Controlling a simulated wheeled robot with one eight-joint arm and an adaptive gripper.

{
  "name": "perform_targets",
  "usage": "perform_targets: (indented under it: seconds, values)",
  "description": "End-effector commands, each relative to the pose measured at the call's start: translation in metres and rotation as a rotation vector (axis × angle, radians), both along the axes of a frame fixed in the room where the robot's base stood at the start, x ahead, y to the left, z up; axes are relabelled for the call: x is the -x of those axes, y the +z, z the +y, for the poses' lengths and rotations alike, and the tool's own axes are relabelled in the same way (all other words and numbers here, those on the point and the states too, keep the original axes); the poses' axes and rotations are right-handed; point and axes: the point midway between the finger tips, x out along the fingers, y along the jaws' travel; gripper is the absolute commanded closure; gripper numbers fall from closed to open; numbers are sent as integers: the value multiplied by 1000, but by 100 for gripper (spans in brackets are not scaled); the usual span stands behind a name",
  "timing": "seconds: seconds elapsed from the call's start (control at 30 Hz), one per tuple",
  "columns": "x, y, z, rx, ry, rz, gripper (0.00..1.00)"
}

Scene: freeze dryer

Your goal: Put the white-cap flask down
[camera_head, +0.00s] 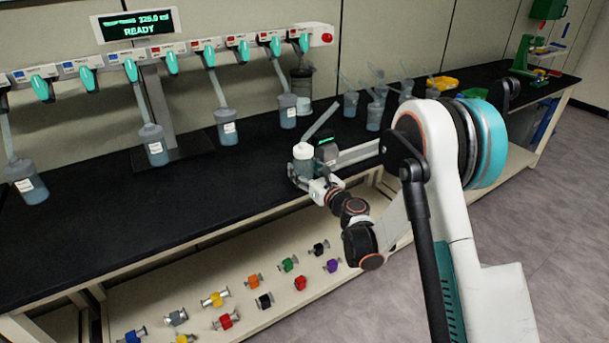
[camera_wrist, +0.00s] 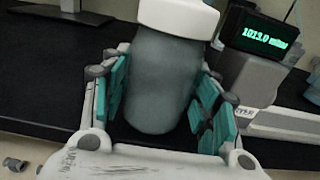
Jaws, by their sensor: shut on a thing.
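The white-cap flask (camera_head: 303,163) is at the front edge of the black bench (camera_head: 95,215) in the head view. In the wrist view the flask (camera_wrist: 160,75) has a grey translucent body and a white cap at the top of the frame. My gripper (camera_head: 305,180) is around the flask body. In the wrist view my gripper (camera_wrist: 163,105) has its teal finger pads on both sides of the flask. The flask looks about upright.
A device with a green-lit display (camera_head: 326,150), reading 1013.0 in the wrist view (camera_wrist: 262,38), stands close to the flask's right. Several flasks hang from the rack (camera_head: 190,48) behind. Several clear flasks (camera_head: 375,112) stand back right. Colored fittings (camera_head: 213,299) lie on the lower shelf. Bench left of the flask is clear.

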Motion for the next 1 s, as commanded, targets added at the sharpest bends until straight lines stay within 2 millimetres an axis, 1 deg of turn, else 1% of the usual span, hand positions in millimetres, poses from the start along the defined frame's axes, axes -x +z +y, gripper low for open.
perform_targets:
  seconds: [0.03,0.07,0.27,0.4,0.43,0.5,1.0]
  values:
    - [0,-6,0,0,0,0,75]
    - [0,-7,0,0,0,0,75]
    - [0,-5,0,0,0,0,75]
    - [0,-8,0,0,0,0,75]
    - [0,-8,0,0,0,0,41]
    - [0,-8,0,0,0,0,25]
    - [0,-5,-1,0,0,0,25]
